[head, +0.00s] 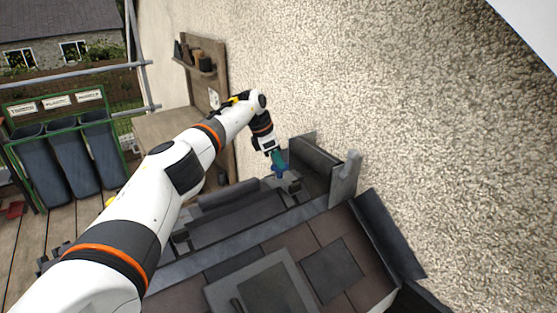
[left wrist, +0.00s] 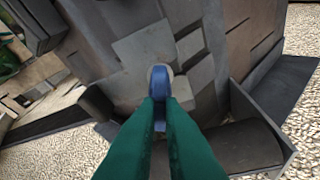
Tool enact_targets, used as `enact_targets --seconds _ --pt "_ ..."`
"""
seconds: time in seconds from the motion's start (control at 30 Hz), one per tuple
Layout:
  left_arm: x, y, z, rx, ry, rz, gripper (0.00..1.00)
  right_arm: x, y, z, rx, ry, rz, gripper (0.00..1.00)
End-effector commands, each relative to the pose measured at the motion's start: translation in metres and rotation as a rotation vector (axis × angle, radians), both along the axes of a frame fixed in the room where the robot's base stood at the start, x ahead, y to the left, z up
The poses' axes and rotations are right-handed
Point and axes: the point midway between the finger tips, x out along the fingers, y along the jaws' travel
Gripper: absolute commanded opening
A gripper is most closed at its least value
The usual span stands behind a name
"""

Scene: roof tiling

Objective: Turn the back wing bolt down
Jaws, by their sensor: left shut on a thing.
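The back wing bolt (head: 279,171) is blue and sits near the far end of the dark metal frame, close to the rough wall. In the left wrist view the blue bolt (left wrist: 159,103) stands between the green fingers. My left gripper (head: 277,158) reaches down from above and is shut on it; its fingers (left wrist: 159,120) also show in the left wrist view. The bolt's lower part is hidden. My right gripper is not in either view.
A rough pebbled wall (head: 380,90) rises close on the right. Brown roof tiles (head: 325,235) and a grey framed panel (head: 262,290) lie in front. A wooden bench (head: 165,125) stands behind, and dark bins (head: 70,155) stand at the left.

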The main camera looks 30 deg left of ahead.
Motion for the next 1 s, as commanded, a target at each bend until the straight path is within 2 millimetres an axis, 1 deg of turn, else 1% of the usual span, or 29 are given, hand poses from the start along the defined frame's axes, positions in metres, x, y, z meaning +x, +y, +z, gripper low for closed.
enact_targets --seconds 0.03,0.07,0.1,0.23,0.5,0.63,0.77,0.87,1.0 --pt "0.003 0.002 0.008 -0.002 -0.018 0.005 0.00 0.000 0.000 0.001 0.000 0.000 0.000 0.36" --pt "0.003 0.002 0.008 -0.002 -0.018 0.005 0.00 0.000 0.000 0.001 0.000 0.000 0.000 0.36" --pt "0.003 0.002 0.008 -0.002 -0.018 0.006 0.09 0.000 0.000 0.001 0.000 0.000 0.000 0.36" --pt "0.002 0.002 0.006 -0.001 -0.015 0.005 0.30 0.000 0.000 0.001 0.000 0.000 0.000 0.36" --pt "0.001 0.001 0.004 0.000 -0.007 0.002 0.30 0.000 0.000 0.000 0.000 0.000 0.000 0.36" --pt "-0.001 0.004 0.010 0.001 -0.009 0.003 0.30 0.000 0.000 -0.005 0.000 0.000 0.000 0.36" --pt "-0.007 0.010 0.029 0.001 -0.012 0.005 0.30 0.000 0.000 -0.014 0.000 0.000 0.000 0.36" --pt "-0.013 0.016 0.050 0.000 -0.013 0.003 0.30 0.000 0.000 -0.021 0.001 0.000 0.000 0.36" --pt "-0.021 0.024 0.079 -0.001 -0.013 0.005 0.30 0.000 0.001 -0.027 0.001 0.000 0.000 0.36"
